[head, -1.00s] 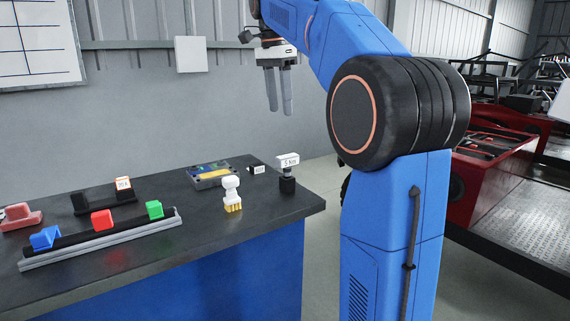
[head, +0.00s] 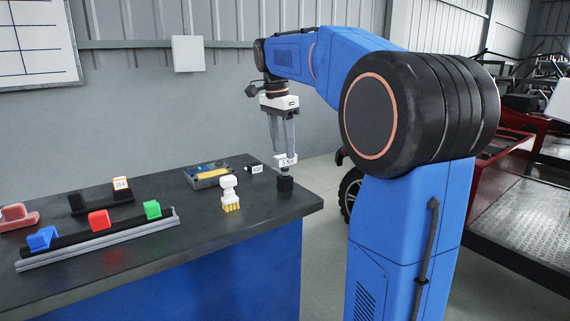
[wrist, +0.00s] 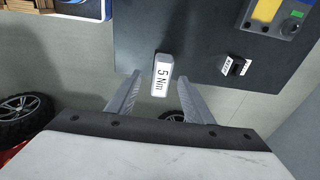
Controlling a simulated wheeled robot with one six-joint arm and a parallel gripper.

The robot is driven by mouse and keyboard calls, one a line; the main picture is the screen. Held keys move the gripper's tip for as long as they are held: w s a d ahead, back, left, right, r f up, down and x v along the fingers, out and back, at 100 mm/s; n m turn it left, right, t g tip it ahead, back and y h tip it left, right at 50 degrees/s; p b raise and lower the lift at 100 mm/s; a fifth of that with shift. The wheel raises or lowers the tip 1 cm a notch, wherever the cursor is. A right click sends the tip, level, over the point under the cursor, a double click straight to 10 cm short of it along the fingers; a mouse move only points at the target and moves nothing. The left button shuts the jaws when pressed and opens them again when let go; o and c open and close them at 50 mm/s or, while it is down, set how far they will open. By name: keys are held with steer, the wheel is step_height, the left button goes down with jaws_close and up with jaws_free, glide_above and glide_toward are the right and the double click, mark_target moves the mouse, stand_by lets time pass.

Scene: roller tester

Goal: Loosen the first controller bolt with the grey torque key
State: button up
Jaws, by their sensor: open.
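A light grey key with a "5 Nm" label (head: 281,162) stands upright in a small black holder (head: 285,185) near the right end of the dark workbench. The labelled head also shows in the wrist view (wrist: 162,75). My gripper (head: 284,152) points down over the key, fingers open, with its tips close to the key's head. In the wrist view the fingertips (wrist: 160,79) lie on either side of the labelled head, with gaps visible. Whether they are level with it or above it, I cannot tell. No controller bolt can be made out.
A white piece with a yellow base (head: 230,195) stands left of the key. A grey case (head: 209,174) and a small labelled black block (head: 256,169) lie behind. Blue, red and green blocks sit on a rail (head: 100,240) at left. The bench's right edge (head: 322,205) is close.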

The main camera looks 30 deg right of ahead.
mark_target(285, 156)
steer(key=shift+w+d+f, duration=0.1)
steer(key=shift+d+f, duration=0.15)
steer(key=shift+f, duration=0.8)
steer(key=shift+w+d+f, duration=0.1)
steer(key=shift+d+f, duration=0.15)
steer(key=shift+f, duration=0.8)
jaws_close()
steer(key=shift+r, duration=0.1)
step_height(285, 156, up, 10)
steer(key=shift+f, duration=0.1)
